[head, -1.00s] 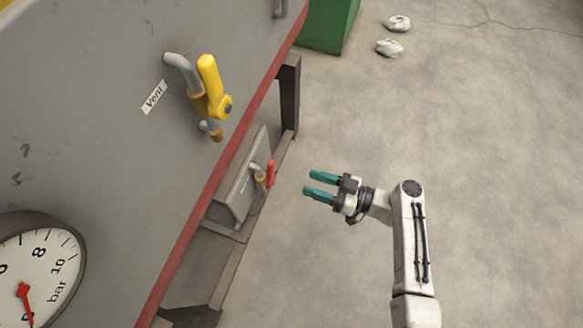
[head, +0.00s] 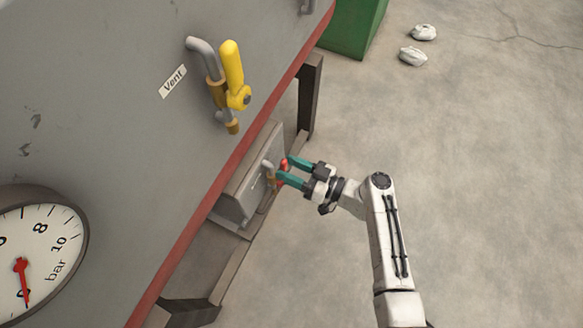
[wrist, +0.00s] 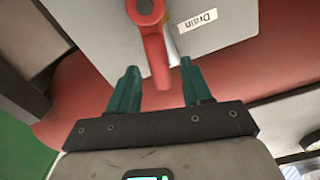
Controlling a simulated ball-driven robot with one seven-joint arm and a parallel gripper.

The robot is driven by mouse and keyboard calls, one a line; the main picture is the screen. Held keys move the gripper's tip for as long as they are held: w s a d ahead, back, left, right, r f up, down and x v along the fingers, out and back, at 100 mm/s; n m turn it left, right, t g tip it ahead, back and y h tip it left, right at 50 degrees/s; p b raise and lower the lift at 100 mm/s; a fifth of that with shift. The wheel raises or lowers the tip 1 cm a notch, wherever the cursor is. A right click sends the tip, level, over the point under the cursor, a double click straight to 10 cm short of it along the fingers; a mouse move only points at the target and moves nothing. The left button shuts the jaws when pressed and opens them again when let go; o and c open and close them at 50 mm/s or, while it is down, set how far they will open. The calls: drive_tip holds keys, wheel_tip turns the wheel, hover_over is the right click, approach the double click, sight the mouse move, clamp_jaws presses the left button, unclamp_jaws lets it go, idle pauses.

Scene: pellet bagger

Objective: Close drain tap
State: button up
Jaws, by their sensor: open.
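The drain tap has a red lever handle (wrist: 155,50), seen in the wrist view beside a white "Drain" label (wrist: 197,20) on a grey plate. Its lever points down the picture toward my gripper. In the head view only a bit of the red handle (head: 284,163) shows, next to the tap's grey pipe (head: 267,165); my fingers hide the rest. My gripper (head: 286,170) is open, its teal fingertips at the tap. In the wrist view the lever's end lies between the two fingers (wrist: 160,68), with a gap on each side.
A vent tap with a yellow handle (head: 232,65) stands on the grey tank wall (head: 120,70) above. A pressure gauge (head: 38,235) is at lower left. The tank's red edge (head: 215,185) and a dark leg (head: 311,95) are near the drain tap.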

clamp_jaws()
idle(0.4)
